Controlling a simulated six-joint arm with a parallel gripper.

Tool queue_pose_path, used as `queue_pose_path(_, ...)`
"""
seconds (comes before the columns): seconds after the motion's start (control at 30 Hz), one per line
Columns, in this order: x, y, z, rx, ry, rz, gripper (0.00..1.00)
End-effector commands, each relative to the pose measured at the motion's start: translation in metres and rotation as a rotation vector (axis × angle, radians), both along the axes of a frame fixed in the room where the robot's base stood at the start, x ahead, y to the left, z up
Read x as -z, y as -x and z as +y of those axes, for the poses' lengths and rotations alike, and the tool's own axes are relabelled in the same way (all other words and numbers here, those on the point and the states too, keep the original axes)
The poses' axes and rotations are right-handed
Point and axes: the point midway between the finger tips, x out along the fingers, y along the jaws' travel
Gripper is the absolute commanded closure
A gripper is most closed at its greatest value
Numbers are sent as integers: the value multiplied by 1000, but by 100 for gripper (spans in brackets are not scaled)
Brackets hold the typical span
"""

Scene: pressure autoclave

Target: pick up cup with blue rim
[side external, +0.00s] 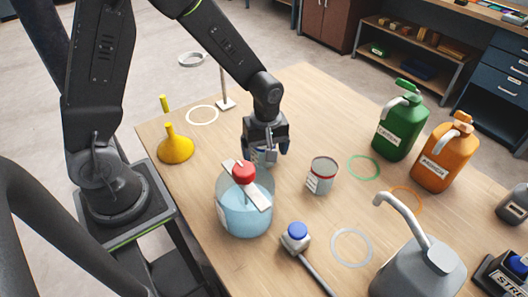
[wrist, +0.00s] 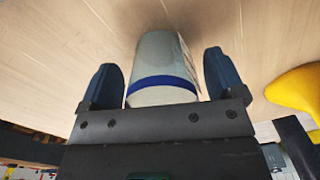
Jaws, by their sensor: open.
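The cup with the blue rim (wrist: 163,68) is a pale cup with a dark blue band, seen between my fingers in the wrist view. In the side view it is mostly hidden behind my gripper, with a small part (side external: 262,156) showing. My gripper (side external: 267,148) points down over the cup behind the glass vessel. In the wrist view my gripper (wrist: 165,85) is open, with one finger on each side of the cup. A narrow gap shows beside the cup on each side.
A glass vessel of blue liquid (side external: 235,212) with a red knob stands close in front. A red-rimmed cup (side external: 321,177) stands to the right. A yellow funnel (side external: 175,146) is at left. Green (side external: 402,128) and orange (side external: 443,155) jugs stand at right, a grey jug (side external: 420,270) in front.

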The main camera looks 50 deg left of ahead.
Motion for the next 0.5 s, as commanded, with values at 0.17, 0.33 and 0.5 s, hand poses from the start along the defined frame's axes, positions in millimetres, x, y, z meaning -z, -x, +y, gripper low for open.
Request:
queue_pose_path(0.17,10,0,0,0,0,0,12)
queue_pose_path(0.33,10,0,0,-1,0,-1,12)
queue_pose_path(0.5,9,0,0,-1,0,-1,28)
